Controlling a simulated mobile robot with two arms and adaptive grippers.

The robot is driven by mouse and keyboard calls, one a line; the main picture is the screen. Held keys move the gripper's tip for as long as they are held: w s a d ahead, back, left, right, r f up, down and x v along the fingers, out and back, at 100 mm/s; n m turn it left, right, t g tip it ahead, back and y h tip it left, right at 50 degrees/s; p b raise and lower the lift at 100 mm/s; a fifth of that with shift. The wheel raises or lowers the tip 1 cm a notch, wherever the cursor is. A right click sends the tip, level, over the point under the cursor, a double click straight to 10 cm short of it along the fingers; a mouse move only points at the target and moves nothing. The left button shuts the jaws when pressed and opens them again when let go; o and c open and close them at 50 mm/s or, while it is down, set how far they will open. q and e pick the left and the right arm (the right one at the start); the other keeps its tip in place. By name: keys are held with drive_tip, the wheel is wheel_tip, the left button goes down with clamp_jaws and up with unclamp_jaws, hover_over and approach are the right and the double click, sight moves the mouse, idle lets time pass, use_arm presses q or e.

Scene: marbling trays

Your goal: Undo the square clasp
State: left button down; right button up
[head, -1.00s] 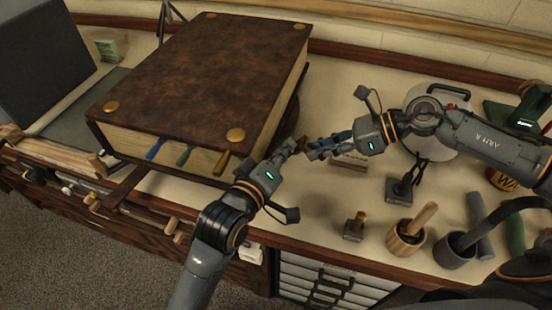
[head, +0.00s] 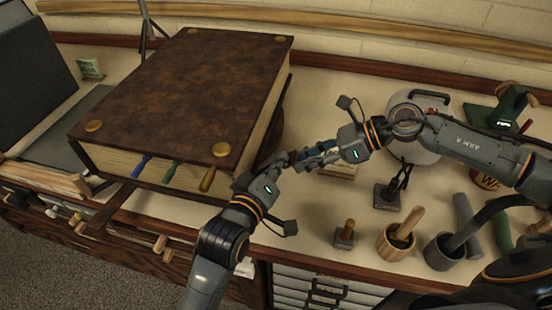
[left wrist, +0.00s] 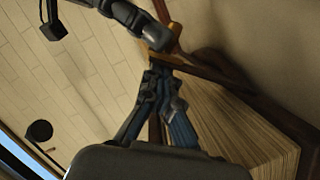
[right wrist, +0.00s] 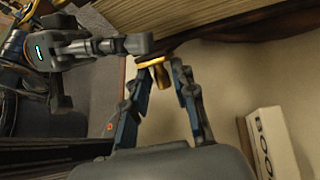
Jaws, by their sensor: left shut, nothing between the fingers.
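A large brown leather book (head: 190,85) with brass corner studs lies on the bench. A small brass piece (right wrist: 150,62) shows at the book's edge in the right wrist view; I cannot make out whether it is the square clasp. My right gripper (head: 302,160) is beside the book's near right corner. Its fingers (right wrist: 163,70) stand apart around part of the brass piece; I cannot tell whether they press on it. My left gripper (head: 286,160) is shut and empty close by, its tips (left wrist: 162,62) near the book's edge and the other gripper's fingers.
Blue, green and brass-coloured tabs (head: 172,170) stick out of the book's front. A wooden cup (head: 396,243), a grey cup (head: 445,250) and a small block with a knob (head: 344,235) stand at the front right. A white box (right wrist: 275,145) lies below the right gripper.

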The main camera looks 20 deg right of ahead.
use_arm(q)
drive_tip(key=shift+s+f, duration=0.1)
drive_tip(key=shift+f, duration=0.2)
use_arm(e)
drive_tip(key=shift+w+a+r, duration=0.1)
drive_tip(key=shift+a+r, duration=0.05)
drive_tip(key=shift+r, duration=0.1)
drive_tip(key=shift+r, duration=0.1)
